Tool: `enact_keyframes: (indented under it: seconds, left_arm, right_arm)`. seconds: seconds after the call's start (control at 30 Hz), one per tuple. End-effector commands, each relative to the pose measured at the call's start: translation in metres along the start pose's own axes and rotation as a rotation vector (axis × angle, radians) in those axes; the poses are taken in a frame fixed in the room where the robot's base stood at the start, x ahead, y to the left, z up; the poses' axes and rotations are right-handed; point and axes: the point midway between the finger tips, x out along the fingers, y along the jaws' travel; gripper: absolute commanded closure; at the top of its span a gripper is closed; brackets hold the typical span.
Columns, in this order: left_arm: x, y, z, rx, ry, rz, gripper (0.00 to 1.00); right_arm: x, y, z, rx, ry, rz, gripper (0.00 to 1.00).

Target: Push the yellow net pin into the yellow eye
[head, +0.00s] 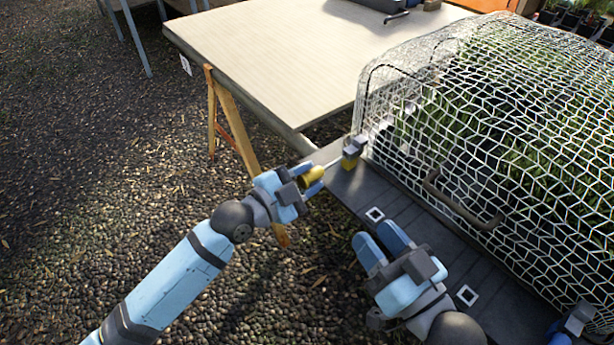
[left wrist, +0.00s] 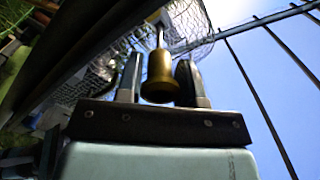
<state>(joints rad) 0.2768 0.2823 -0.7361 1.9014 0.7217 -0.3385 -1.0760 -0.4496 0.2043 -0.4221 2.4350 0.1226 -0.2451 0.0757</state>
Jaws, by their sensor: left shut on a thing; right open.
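The yellow net pin (head: 314,176) has a thick yellow handle and a thin pale shaft. My left gripper (head: 306,184) is shut on the handle; the left wrist view also shows the handle (left wrist: 160,77) between the two fingers. The shaft points up and right to the yellow eye (head: 348,163), which sits below a grey block at the near left corner of the net cover. The shaft's tip overlaps the eye and block, so I cannot tell whether it is inside the eye. My right gripper (head: 384,246) is open and empty above the dark ledge.
A white net cover (head: 490,120) with a dark handle (head: 455,203) arches over green plants at the right. The dark ledge (head: 400,192) along its front carries white square markers. A blue fitting (head: 560,336) is at bottom right. A pale table (head: 270,50) stands behind.

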Motion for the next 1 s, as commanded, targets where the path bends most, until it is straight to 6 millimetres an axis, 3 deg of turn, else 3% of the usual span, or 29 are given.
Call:
enact_keyframes:
  seconds: [1.0]
  left_arm:
    - [0.0092,-0.0005,-0.0008,0.000,0.001,-0.001,0.90]
  right_arm:
    - [0.0002,-0.0005,-0.0025,0.000,0.000,0.000,0.57]
